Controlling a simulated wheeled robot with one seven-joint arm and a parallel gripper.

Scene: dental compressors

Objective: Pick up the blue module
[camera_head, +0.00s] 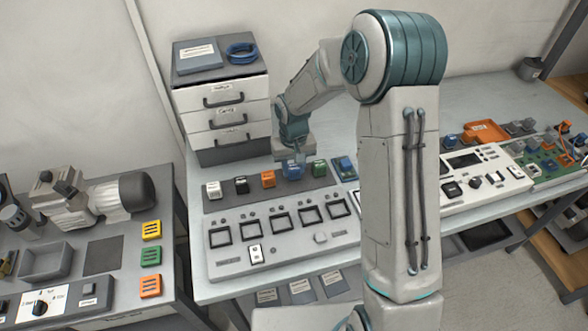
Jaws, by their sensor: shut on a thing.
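The blue module (292,171) is in the row of coloured modules at the back of the control panel, between the orange module (268,179) and the green module (319,168). My gripper (292,160) points down from above and is shut on the blue module. The fingers are small and partly hidden in this view. I cannot tell whether the module touches the dark strip (225,204) under it or is slightly raised.
A white module (213,190) and a black module (241,184) stand farther left in the row. The panel (290,245) has several square sockets. A drawer unit (222,100) stands behind at left. More panels and a circuit board (545,158) lie to the right.

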